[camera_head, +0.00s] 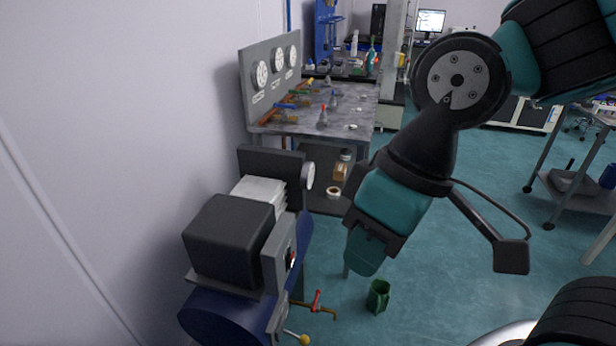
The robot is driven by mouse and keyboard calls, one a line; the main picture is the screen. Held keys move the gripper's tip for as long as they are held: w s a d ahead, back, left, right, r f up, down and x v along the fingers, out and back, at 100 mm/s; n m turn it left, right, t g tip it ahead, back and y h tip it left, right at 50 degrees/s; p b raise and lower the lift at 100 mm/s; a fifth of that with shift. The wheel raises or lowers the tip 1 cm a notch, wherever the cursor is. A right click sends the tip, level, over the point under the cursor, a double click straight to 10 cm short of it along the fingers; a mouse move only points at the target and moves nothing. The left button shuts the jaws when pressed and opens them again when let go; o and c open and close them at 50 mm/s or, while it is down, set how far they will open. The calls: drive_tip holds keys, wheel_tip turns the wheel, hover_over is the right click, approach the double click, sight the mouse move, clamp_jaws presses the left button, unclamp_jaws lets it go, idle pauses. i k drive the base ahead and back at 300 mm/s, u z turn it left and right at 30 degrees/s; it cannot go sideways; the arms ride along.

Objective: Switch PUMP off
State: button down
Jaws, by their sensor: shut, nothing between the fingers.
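A machine with a black block-shaped housing (228,240) on a dark blue tank (222,318) stands at the lower left, by the wall. My gripper (362,264) is right of the switch box, pointing down, shut and empty. It looks clear of the machine.
A red-handled valve (316,301) and a yellow knob (304,339) stick out low on the machine's right. Behind stands a bench with a gauge panel (257,98). The teal floor to the right is largely free; a cart (570,190) stands far right.

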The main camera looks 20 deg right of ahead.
sight(291, 261)
drive_tip(key=z, duration=0.05)
drive_tip(key=k, duration=1)
drive_tip(key=z, duration=0.8)
drive_tip(key=i, duration=0.9)
drive_tip(key=u, duration=1.2)
